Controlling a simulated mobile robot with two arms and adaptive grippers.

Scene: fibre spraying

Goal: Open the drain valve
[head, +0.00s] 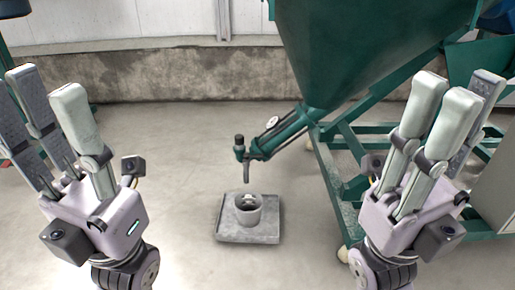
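The drain valve (241,147) has a dark cap and sits at the low end of a green slanted pipe (285,131). The pipe comes down from a large green hopper (360,45). My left gripper (45,105) is at the left, fingers pointing up and spread apart, empty. My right gripper (455,105) is at the right, in front of the green frame, fingers up and apart, empty. Neither gripper touches the valve.
A green wheeled frame (337,190) carries the hopper and takes up the right side. Floor left of the valve is clear up to the wall (160,75).

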